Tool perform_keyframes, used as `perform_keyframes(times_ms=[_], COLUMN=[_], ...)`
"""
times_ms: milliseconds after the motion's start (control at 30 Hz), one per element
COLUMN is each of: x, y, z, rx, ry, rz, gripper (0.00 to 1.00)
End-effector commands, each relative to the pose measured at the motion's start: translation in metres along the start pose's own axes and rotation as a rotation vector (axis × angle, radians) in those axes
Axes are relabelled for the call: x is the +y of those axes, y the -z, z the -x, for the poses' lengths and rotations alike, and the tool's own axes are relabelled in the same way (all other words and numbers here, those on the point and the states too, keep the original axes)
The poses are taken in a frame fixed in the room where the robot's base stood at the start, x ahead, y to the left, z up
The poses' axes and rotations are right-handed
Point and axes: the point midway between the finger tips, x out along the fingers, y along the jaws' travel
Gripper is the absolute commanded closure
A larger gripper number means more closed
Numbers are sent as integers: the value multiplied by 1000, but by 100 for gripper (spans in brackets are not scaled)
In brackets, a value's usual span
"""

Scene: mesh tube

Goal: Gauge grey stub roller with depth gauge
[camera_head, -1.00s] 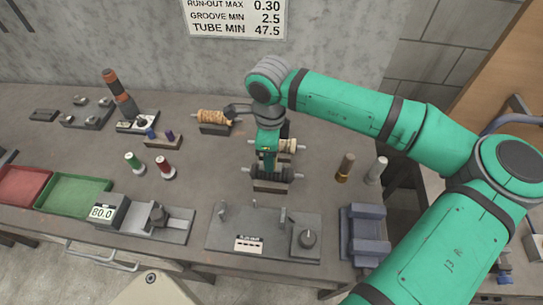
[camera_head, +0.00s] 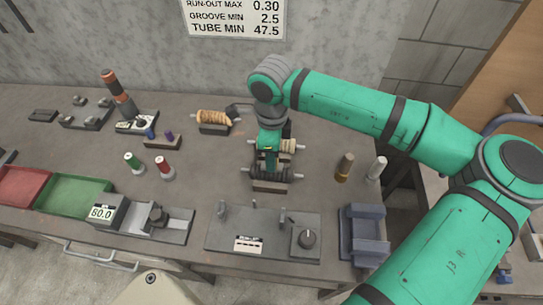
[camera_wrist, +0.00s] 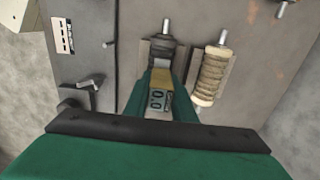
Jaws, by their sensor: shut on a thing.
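The grey stub roller (camera_head: 283,175) lies across its cradle at the middle of the bench, with thin shaft ends sticking out. It also shows ahead of the fingers in the wrist view (camera_wrist: 162,50). My gripper (camera_wrist: 160,92) points down over it, shut on the depth gauge (camera_wrist: 157,99), a small body with a yellowish part and a small display with digits. The gauge's far end is at the near side of the roller; I cannot tell whether it touches. In the head view my gripper (camera_head: 267,162) hides part of the roller and most of the gauge.
A cream ribbed roller (camera_wrist: 210,75) lies close beside in its own cradle. A run-out fixture (camera_head: 225,240) stands in front and a blue-grey V-block (camera_head: 364,236) to its right. An orange-tan roller (camera_head: 213,117) lies behind left. Brass (camera_head: 344,167) and silver (camera_head: 377,168) cylinders stand right.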

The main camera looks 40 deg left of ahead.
Motion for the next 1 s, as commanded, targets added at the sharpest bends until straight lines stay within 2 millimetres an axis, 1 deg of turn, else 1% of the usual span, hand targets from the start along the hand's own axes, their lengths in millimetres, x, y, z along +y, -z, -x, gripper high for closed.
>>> perform_keyframes(times_ms=[1000], x=[0], y=[0], z=[-7], rx=[1], ry=[0], rz=[0], gripper=[100])
